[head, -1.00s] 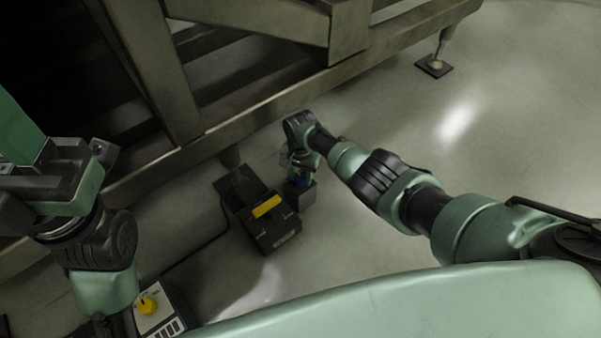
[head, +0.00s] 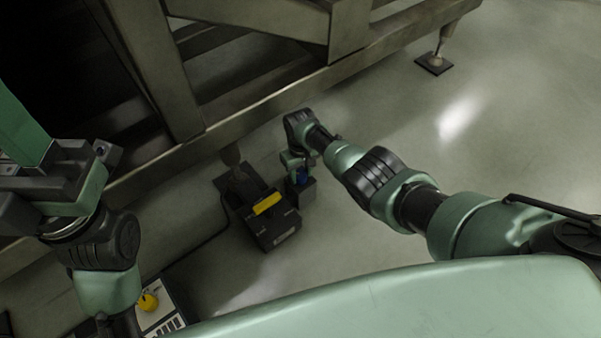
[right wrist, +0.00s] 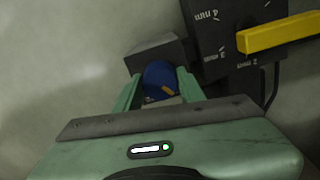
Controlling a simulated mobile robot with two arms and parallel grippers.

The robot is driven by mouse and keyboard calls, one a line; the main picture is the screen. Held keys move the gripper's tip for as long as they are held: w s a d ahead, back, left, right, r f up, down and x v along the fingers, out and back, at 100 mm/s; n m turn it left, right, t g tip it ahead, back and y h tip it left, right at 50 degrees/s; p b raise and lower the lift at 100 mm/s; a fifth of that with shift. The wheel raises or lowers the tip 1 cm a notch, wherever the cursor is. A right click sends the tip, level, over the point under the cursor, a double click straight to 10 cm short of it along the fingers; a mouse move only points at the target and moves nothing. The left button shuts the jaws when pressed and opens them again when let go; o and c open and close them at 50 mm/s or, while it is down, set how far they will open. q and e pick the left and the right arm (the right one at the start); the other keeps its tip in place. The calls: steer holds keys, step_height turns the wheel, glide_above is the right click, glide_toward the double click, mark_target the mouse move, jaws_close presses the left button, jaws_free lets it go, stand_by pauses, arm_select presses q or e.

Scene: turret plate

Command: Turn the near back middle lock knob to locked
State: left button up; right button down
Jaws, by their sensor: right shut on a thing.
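The blue lock knob (right wrist: 160,78) sits on a small dark grey box (right wrist: 155,52) in the right wrist view, with a small orange-yellow mark on its face. In the head view the knob (head: 303,176) is a small blue patch below my right wrist, on its box (head: 302,193). My right gripper (right wrist: 158,84) is shut on the knob, a green finger on each side. My left gripper (head: 35,135) is partly in view at the left of the head view, away from the knob; its fingertips are cut off or hidden.
A dark box with a yellow lever (head: 267,204) stands close left of the knob; the lever also shows in the right wrist view (right wrist: 280,33). A steel frame beam (head: 260,103) runs behind. A panel with a yellow knob (head: 148,302) lies lower left. Floor on the right is clear.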

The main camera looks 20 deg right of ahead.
steer(key=shift+n, duration=0.8)
steer(key=c, duration=0.9)
jaws_free()
steer(key=shift+o, duration=0.2)
steer(key=shift+r, duration=0.15)
